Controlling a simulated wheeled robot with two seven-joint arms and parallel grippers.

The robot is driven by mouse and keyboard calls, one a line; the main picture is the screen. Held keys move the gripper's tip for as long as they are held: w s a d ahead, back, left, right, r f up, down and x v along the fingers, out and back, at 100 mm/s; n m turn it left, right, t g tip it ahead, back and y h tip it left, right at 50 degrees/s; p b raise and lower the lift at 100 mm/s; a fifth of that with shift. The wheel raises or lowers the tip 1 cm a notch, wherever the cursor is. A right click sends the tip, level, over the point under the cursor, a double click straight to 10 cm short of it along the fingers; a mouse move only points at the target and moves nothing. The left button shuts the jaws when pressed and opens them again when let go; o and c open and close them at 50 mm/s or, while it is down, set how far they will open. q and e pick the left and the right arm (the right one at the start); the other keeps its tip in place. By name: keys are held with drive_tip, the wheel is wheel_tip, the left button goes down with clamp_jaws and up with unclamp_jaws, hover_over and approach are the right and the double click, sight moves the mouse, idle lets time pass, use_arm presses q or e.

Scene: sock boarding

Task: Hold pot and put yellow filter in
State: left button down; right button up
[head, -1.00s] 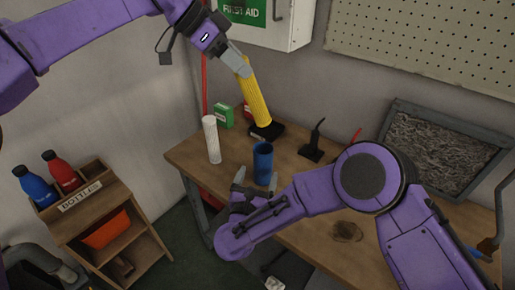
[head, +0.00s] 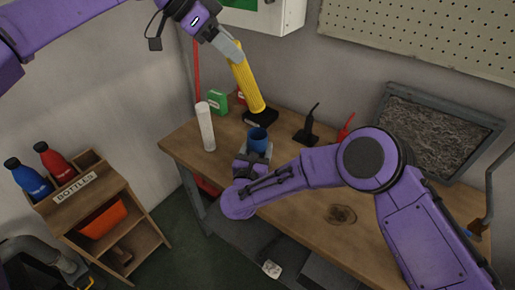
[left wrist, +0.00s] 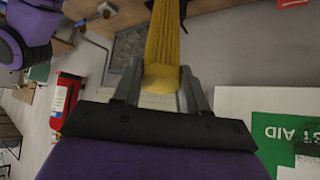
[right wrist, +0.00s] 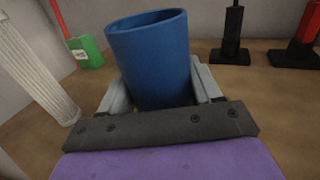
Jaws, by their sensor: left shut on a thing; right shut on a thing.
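The yellow filter (head: 246,84) is a long ribbed cylinder. My left gripper (head: 232,54) is shut on its upper end and holds it tilted above the table, its lower end over a black base and above and behind the pot. It also shows in the left wrist view (left wrist: 163,45). The pot is a blue open-topped cup (head: 258,139) standing on the table. My right gripper (right wrist: 165,90) is shut around the pot's sides in the right wrist view. The pot's mouth (right wrist: 147,20) is open at the top. In the head view my right fingers are partly hidden.
A white ribbed cylinder (head: 206,127) stands left of the pot. Black (head: 306,125) and red (head: 346,125) tools stand to the right.

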use_arm(q)
wheel_tip(320, 180, down, 10)
drive_tip(key=c, duration=0.5)
unclamp_jaws()
idle(0.3)
drive_tip(key=v, duration=1.2)
drive_tip(key=shift+r, duration=0.1)
use_arm(e)
drive_tip(key=o, duration=1.2)
